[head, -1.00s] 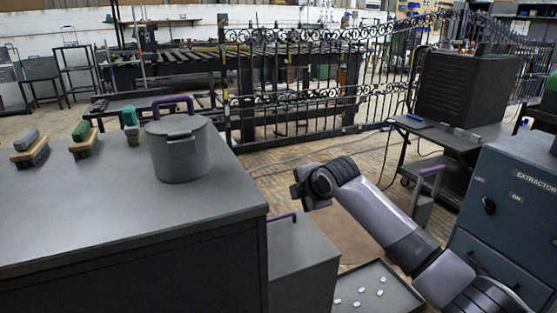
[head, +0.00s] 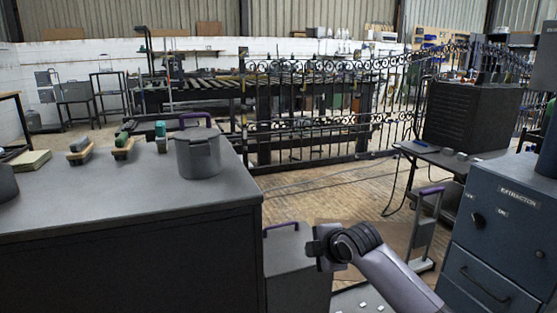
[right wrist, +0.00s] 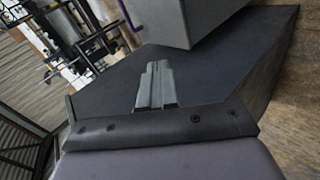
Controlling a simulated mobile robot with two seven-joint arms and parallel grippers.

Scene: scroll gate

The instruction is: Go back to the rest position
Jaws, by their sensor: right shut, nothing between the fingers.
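My right gripper (head: 314,248) is in the lower middle of the head view, with its arm coming in from the lower right. It is beside the grey bin with a purple handle (head: 290,268), over the gap between the grey bench and the blue cabinet. In the right wrist view its fingers (right wrist: 157,72) are together with nothing between them. The dark side of the bench (right wrist: 215,75) and a corner of the grey bin (right wrist: 185,20) lie beyond the fingers. My left gripper is not in view.
The grey bench (head: 120,205) at left carries a lidded pot (head: 198,155) and brushes (head: 124,150). The blue extractor cabinet (head: 500,225) stands at right. A scroll gate (head: 320,110) stands behind open wooden floor (head: 320,190). A dark box (head: 470,115) sits on a cart.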

